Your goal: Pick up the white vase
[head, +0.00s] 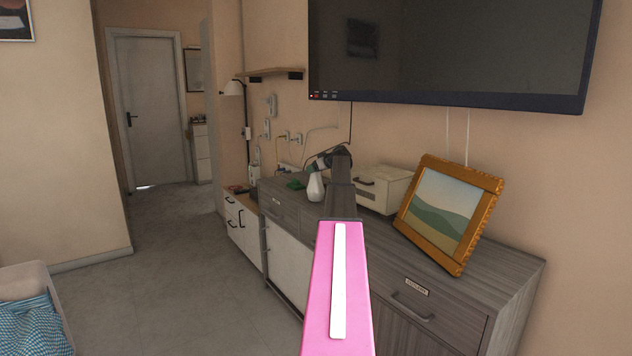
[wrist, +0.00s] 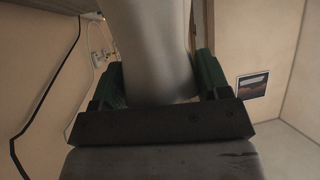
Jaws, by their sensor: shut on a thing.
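The white vase (head: 316,187) shows in the head view at the far part of the grey cabinet, just left of my arm. In the wrist view the vase (wrist: 158,50) fills the middle, between the two green fingers of my gripper (wrist: 155,85). The gripper is shut on the vase, with a finger on each side. In the head view the gripper is small and partly hidden behind my own arm. I cannot tell whether the vase's base touches the cabinet top.
The grey cabinet (head: 470,285) runs along the wall. A framed landscape picture (head: 447,213) leans at its right, and a pale box (head: 384,187) stands behind my arm. A large television (head: 450,52) hangs above. A wall shelf (head: 270,72) is at the back. Open floor (head: 190,270) lies left.

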